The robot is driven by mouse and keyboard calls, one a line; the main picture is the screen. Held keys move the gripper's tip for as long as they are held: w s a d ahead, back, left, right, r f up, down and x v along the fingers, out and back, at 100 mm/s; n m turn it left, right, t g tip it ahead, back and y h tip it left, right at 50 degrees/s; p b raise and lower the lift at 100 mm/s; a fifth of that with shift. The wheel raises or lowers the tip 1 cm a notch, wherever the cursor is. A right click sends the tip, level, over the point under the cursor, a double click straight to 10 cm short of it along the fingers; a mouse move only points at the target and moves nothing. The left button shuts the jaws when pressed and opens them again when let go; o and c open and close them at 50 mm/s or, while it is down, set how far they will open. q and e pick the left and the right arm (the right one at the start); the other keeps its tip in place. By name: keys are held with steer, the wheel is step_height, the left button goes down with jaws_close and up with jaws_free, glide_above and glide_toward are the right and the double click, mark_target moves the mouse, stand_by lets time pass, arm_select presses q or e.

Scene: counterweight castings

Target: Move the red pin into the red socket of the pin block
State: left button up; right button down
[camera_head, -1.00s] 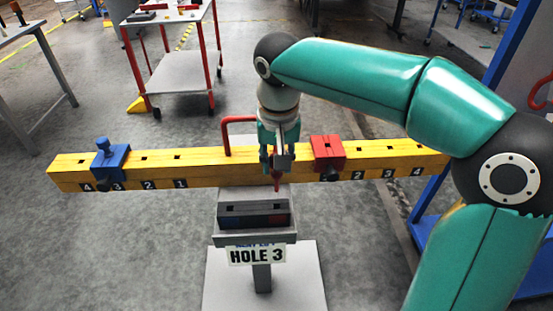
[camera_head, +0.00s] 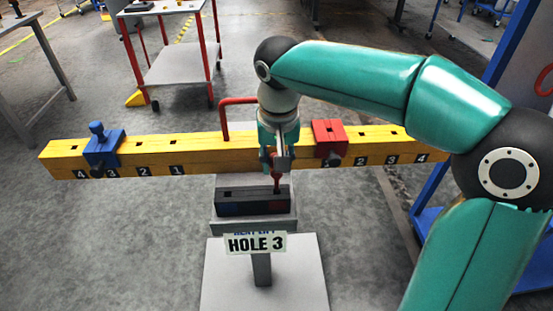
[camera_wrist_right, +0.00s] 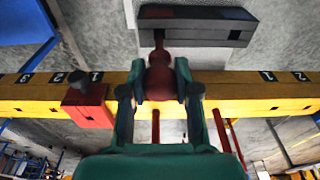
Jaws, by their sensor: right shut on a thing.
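The red pin (camera_head: 276,179) hangs upright in my right gripper (camera_head: 276,163), its tip down at the right, red end of the pin block. In the right wrist view the gripper (camera_wrist_right: 160,88) is shut on the thick body of the red pin (camera_wrist_right: 160,76). The dark pin block (camera_head: 250,206) has a blue left half and a red right half; it also shows in the wrist view (camera_wrist_right: 205,32). The pin's tip meets the block's top at the red socket; I cannot tell how far inside it is. My left gripper is out of view.
A yellow numbered beam (camera_head: 200,153) runs behind the block. It carries a blue slider (camera_head: 103,149), a red slider (camera_head: 329,138) and a red handle (camera_head: 224,118). A "HOLE 3" sign (camera_head: 256,243) hangs on the front of the stand (camera_head: 265,285).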

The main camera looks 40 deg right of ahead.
mark_target(277, 176)
steer(key=shift+f+b, duration=1.75)
steer(key=shift+f, duration=0.8)
steer(key=c, duration=0.8)
jaws_free()
steer(key=shift+o, duration=0.2)
steer(key=r, duration=0.8)
steer(key=s+r, duration=0.1)
steer(key=r, duration=0.2)
steer(key=shift+s+a+r, duration=0.1)
steer(key=shift+a+r, duration=0.25)
steer(key=shift+r, duration=0.05)
